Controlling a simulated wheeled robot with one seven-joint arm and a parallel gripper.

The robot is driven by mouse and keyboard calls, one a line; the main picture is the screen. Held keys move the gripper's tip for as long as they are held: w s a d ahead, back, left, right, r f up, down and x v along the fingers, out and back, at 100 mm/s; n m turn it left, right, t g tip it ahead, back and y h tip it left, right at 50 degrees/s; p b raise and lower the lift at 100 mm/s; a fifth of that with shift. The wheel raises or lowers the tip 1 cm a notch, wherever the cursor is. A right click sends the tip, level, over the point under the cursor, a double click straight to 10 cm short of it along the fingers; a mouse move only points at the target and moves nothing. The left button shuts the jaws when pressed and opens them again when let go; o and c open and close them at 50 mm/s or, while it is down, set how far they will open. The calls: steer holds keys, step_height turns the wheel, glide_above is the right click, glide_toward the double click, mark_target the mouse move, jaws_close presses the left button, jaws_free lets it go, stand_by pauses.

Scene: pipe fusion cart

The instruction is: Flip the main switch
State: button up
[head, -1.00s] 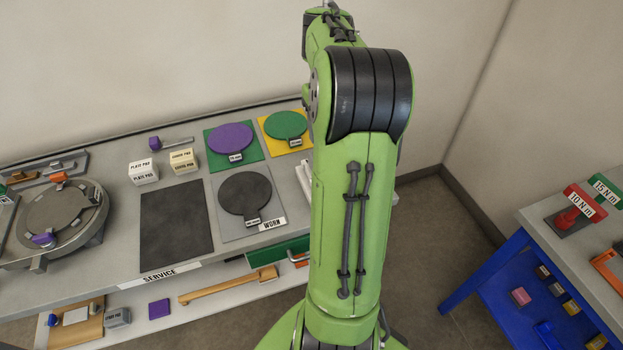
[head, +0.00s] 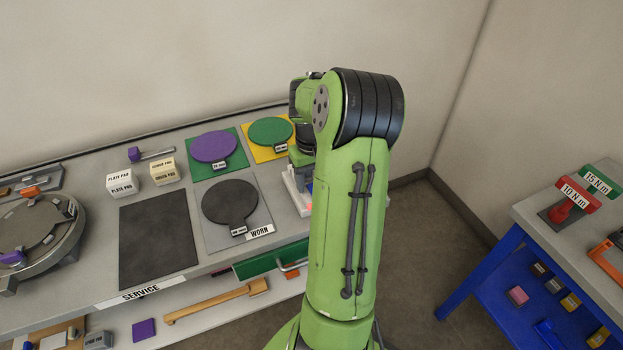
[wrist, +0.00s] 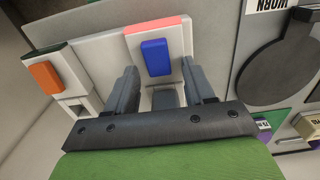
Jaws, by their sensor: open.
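In the wrist view a white housing with a red-pink top edge carries a blue upright block (wrist: 155,57), perhaps a switch lever. No label on it is readable, so I cannot tell if it is the main switch. An orange block (wrist: 43,75) sits on a separate pale unit to its left. My gripper (wrist: 159,67) is open, with one grey finger on either side below the blue block. I cannot tell whether either finger touches it. In the head view a white housing (head: 298,198) shows at the bench's right end, and my arm hides most of it and the gripper.
The bench holds a dark service mat (head: 158,235), a grey worn plate (head: 229,201), purple (head: 213,147) and green (head: 271,131) round plates, and two pad boxes. A blue table (head: 540,215) stands at right. Floor between is clear.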

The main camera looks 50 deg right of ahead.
jaws_close()
steer(key=shift+s+f+t+h+b, duration=0.15)
steer(key=shift+t+h+b, duration=0.25)
steer(key=shift+b, duration=0.8)
steer(key=shift+s+t+b, duration=0.1)
steer(key=shift+t+b, duration=0.3)
steer(key=shift+b, duration=0.4)
steer(key=shift+s+a+t+h+b, duration=0.2)
steer(key=shift+t+h+b, duration=0.35)
steer(key=shift+b, duration=0.35)
steer(key=shift+r+t, duration=0.25)
steer(key=shift+r, duration=0.1)
jaws_free()
